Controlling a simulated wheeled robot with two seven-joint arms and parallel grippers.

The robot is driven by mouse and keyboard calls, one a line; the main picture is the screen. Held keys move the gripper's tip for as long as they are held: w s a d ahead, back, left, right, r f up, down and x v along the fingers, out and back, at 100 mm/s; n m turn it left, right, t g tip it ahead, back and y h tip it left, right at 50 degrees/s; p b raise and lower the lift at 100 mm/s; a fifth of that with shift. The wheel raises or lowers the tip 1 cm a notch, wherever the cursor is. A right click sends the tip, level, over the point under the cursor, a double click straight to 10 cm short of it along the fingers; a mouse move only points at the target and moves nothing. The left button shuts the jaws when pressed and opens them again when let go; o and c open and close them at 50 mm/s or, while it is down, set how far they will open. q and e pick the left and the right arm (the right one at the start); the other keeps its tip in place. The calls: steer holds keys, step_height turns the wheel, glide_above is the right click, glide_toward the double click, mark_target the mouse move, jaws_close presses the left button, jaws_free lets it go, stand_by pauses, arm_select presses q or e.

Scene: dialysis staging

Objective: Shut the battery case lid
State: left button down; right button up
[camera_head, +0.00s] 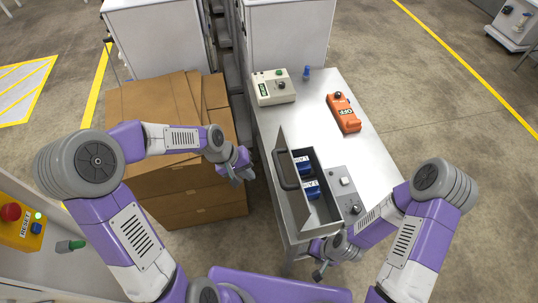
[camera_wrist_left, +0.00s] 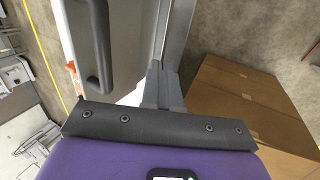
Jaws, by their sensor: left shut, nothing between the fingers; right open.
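The battery case (camera_head: 326,210) sits on the steel table, with blue batteries (camera_head: 311,189) visible inside. Its lid (camera_head: 292,197) stands open, upright along the case's left side, with a dark handle (camera_head: 283,170) on its outer face. The lid (camera_wrist_left: 125,40) and its handle (camera_wrist_left: 95,55) also show at the upper left of the left wrist view. My left gripper (camera_head: 243,180) is shut and empty, to the left of the lid and apart from it; its fingers (camera_wrist_left: 162,85) show in the wrist view. My right gripper (camera_head: 322,268) is open near the table's front edge, below the case.
The steel table (camera_head: 310,111) also carries a beige control box (camera_head: 272,88), an orange OFF device (camera_head: 343,114) and a small blue item (camera_head: 306,73). Stacked cardboard boxes (camera_head: 190,205) stand left of the table, beneath my left arm. The table's middle is clear.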

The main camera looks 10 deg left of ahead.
mark_target(282, 178)
arm_select(q)
step_height(282, 178, up, 8)
steer(key=a+p, duration=0.1)
steer(key=a, duration=0.1)
steer(key=w+d+f, duration=0.3)
steer(key=d+f, duration=0.4)
steer(key=f, duration=0.1)
steer(key=shift+w+d+f+p, duration=0.2)
steer(key=shift+d+f+p, duration=0.15)
steer(key=shift+d, duration=0.05)
arm_select(e)
step_height(282, 178, up, 3)
steer(key=shift+w+f, duration=0.1)
steer(key=shift+f, duration=0.1)
arm_select(q)
steer(key=shift+r, duration=0.1)
